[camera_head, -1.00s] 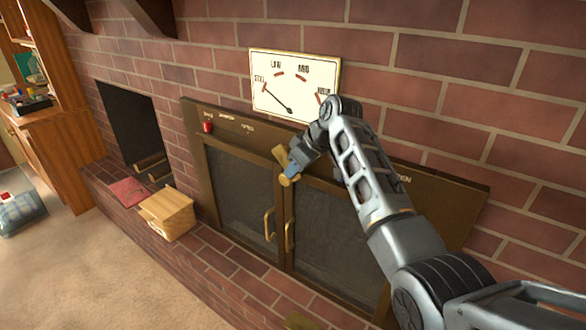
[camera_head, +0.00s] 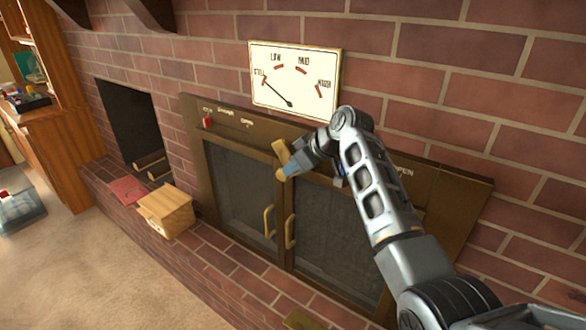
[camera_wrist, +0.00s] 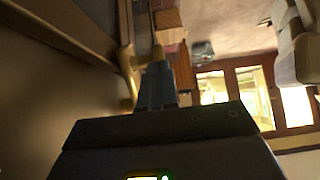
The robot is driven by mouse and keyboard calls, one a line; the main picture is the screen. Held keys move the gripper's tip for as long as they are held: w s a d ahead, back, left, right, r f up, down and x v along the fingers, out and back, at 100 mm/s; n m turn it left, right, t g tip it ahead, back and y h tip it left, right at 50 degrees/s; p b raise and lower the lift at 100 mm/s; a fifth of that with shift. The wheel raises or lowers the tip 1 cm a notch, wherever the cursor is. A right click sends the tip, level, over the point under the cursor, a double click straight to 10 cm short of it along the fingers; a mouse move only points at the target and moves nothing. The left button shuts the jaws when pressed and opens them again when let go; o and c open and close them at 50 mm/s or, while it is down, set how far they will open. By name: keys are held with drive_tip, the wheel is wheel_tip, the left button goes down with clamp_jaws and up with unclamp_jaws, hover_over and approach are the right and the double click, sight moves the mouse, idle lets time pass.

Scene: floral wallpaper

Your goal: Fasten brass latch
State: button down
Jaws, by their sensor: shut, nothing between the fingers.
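The brass latch (camera_head: 281,150) is at the top of the seam between two dark, brass-framed glass doors. The doors look shut. My gripper (camera_head: 289,170) is shut and empty, its blue-grey fingers right against or beside the latch. I cannot tell whether they touch. In the wrist view, the shut fingers (camera_wrist: 157,85) point up beside a brass piece (camera_wrist: 127,62), with the dark door face to the left. My gripper hides part of the latch, so its exact seating is unclear.
Two brass handles (camera_head: 268,222) stick out below on the doors. A dial (camera_head: 294,80) hangs above, its needle toward the left. A red knob (camera_head: 208,122) is at the panel's upper left. A wooden box (camera_head: 166,212) stands on the brick ledge.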

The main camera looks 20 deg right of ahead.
sight(285, 177)
drive_tip(key=shift+w+a+f+t+b, duration=0.1)
drive_tip(key=shift+w+a+f+b, duration=0.1)
drive_tip(key=shift+f+b, duration=0.35)
drive_tip(key=shift+w+a+f+t+b, duration=0.1)
drive_tip(key=shift+w+f+b, duration=0.1)
drive_tip(key=shift+f+b, duration=0.25)
drive_tip(key=shift+w+a+f+t+b, duration=0.1)
drive_tip(key=shift+w+a+f+b, duration=0.1)
drive_tip(key=shift+f+b, duration=0.35)
drive_tip(key=shift+w+a+f, duration=0.1)
drive_tip(key=shift+w+f, duration=0.1)
drive_tip(key=shift+f, duration=0.05)
drive_tip(key=shift+a+y, duration=0.1)
drive_tip(key=shift+y, duration=0.2)
